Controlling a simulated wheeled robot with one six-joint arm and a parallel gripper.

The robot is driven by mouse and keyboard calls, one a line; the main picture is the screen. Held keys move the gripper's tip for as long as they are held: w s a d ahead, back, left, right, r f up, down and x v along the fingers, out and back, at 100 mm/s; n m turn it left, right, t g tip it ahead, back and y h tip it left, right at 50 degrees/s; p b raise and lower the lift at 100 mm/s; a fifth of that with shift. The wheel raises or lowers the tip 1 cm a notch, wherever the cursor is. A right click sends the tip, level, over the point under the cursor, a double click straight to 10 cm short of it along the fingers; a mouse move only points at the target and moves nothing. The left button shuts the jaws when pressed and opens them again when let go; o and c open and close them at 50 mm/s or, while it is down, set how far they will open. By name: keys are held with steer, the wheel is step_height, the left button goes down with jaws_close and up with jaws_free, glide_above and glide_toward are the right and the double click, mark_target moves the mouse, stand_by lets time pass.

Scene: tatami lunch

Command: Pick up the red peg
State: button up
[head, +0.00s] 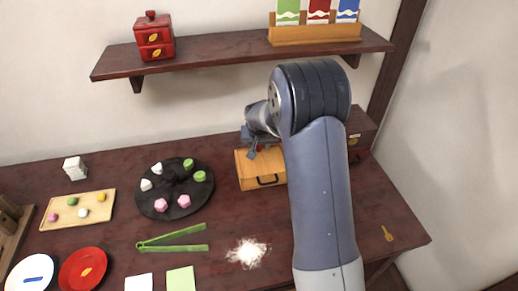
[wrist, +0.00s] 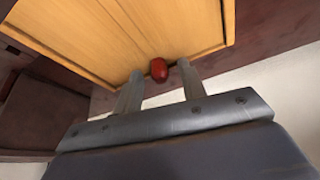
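The red peg (wrist: 158,69) shows in the wrist view as a small rounded red piece at the edge of a light wooden box (wrist: 90,35). My gripper (wrist: 160,70) is open, with one finger on each side of the peg and a gap visible at both sides. In the head view my gripper (head: 258,150) is over the back part of the wooden box (head: 245,180), which has a dark handle at its front.
A dark red box (head: 361,128) stands behind my arm at right. A shelf (head: 220,56) hangs above, bearing a small red chest (head: 154,37). A black round tray (head: 172,190), green tongs (head: 172,247) and a white powder pile (head: 247,253) lie on the table left of my arm.

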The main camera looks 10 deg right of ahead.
jaws_close()
steer(key=shift+r, duration=0.1)
